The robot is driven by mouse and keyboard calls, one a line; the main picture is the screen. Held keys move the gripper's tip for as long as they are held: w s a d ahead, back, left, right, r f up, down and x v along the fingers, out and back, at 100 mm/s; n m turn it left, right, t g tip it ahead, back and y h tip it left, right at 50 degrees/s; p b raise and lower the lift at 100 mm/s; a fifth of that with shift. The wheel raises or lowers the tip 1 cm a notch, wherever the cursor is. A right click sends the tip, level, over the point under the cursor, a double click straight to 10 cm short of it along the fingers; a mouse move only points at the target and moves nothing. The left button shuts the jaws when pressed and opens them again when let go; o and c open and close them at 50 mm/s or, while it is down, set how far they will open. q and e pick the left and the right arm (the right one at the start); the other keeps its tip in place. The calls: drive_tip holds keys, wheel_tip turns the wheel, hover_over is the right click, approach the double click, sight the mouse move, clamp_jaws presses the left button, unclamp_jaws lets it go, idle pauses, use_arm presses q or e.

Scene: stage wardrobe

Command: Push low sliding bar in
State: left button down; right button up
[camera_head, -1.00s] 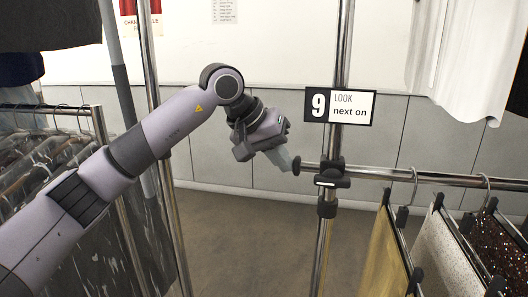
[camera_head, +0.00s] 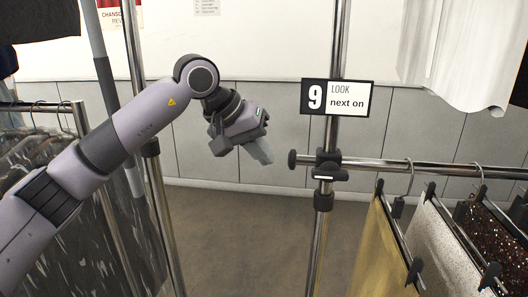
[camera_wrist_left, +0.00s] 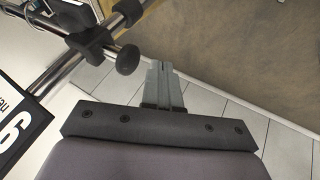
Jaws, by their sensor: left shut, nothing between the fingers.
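The low sliding bar (camera_head: 425,168) is a horizontal chrome rail running right from a black clamp (camera_head: 326,167) on a chrome upright. Its black round end knob (camera_head: 292,159) sticks out to the left of the clamp. My left gripper (camera_head: 264,154) is shut and empty, to the left of the knob, with a small gap between them. In the left wrist view the closed fingers (camera_wrist_left: 163,84) point away beside the knob (camera_wrist_left: 128,59), apart from it. The bar (camera_wrist_left: 68,70) also shows there. My right gripper is not in view.
A sign reading "9 LOOK next on" (camera_head: 337,98) hangs on the upright (camera_head: 333,215) above the clamp. Garments on hangers (camera_head: 445,245) hang from the bar at right. Another rack of covered clothes (camera_head: 30,150) stands at left. Open floor (camera_head: 245,235) lies between.

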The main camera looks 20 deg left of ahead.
use_arm(q)
drive_tip(key=v, duration=1)
drive_tip(key=shift+a, duration=0.5)
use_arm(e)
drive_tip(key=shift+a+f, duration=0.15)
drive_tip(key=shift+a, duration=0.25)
use_arm(q)
drive_tip(key=shift+s, duration=0.15)
